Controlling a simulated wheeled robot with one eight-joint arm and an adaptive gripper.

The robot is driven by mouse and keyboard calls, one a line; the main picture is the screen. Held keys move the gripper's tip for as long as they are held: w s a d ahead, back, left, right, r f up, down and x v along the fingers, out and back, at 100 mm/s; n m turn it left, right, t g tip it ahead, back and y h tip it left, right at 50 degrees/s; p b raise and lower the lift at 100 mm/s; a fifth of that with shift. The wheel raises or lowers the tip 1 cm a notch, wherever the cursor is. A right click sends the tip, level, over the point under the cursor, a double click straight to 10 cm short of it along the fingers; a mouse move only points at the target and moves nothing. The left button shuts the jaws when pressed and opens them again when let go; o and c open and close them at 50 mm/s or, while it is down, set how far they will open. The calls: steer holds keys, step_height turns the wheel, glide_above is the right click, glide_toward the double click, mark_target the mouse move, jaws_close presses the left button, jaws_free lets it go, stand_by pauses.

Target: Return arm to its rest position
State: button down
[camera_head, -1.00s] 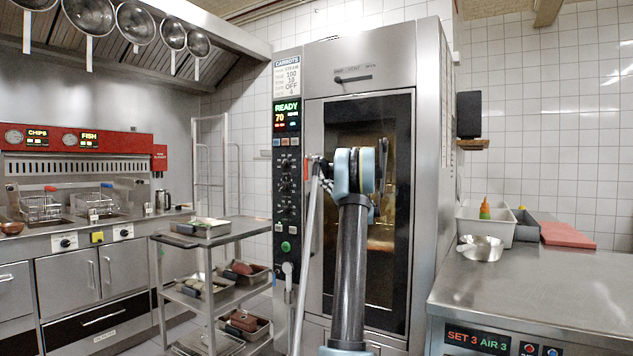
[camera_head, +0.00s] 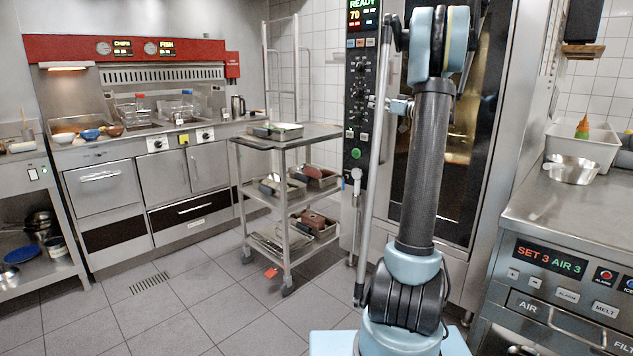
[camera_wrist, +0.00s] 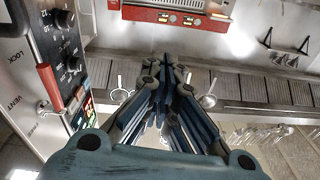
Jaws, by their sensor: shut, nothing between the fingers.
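My arm (camera_head: 425,165) rises in the head view in front of the tall steel oven (camera_head: 470,225), hiding part of its glass door. My gripper is not visible in the head view. In the wrist view my gripper (camera_wrist: 166,62) is shut, its dark fingers together and empty. It points past the oven's control panel (camera_wrist: 60,45), at left, toward the extractor hood and the red fryer panel (camera_wrist: 165,17). Whether the fingers touch anything behind them is hard to tell, but they look apart from it.
A steel trolley (camera_head: 290,140) with several trays stands left of the oven. A steel counter (camera_head: 580,205) with a bowl (camera_head: 573,170) is close on the right. Fryers (camera_head: 160,140) line the back left. The tiled floor (camera_head: 185,300) at front left is clear.

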steer(key=s+a+f+m+g+h, duration=0.1)
steer(key=s+a+f+g+h, duration=0.15)
steer(key=s+a+f, duration=0.45)
steer(key=s+a+f+m+g+h, duration=0.1)
steer(key=s+a+f+g, duration=0.2)
steer(key=s, duration=0.9)
steer(key=s+a+f+m+g+h, duration=0.1)
steer(key=s+a+f+g, duration=0.1)
steer(key=s+a+f, duration=0.5)
steer(key=s+d+f+m+g+h, duration=0.1)
steer(key=s+d+f+h, duration=0.2)
steer(key=s+f, duration=0.3)
steer(key=s+d+f+m+g+h, duration=0.1)
steer(key=s+f, duration=0.5)
steer(key=s, duration=0.8)
steer(key=s+d+f+m+g+h, duration=0.1)
steer(key=s+d+f+h, duration=0.4)
steer(key=s, duration=0.5)
step_height(320, 180, down, 2)
steer(key=shift+d+f+m, duration=0.1)
steer(key=shift+d+m, duration=0.7)
steer(key=shift+m, duration=0.1)
steer(key=shift+g, duration=0.25)
steer(key=shift+w+f, duration=0.2)
steer(key=shift+w, duration=0.3)
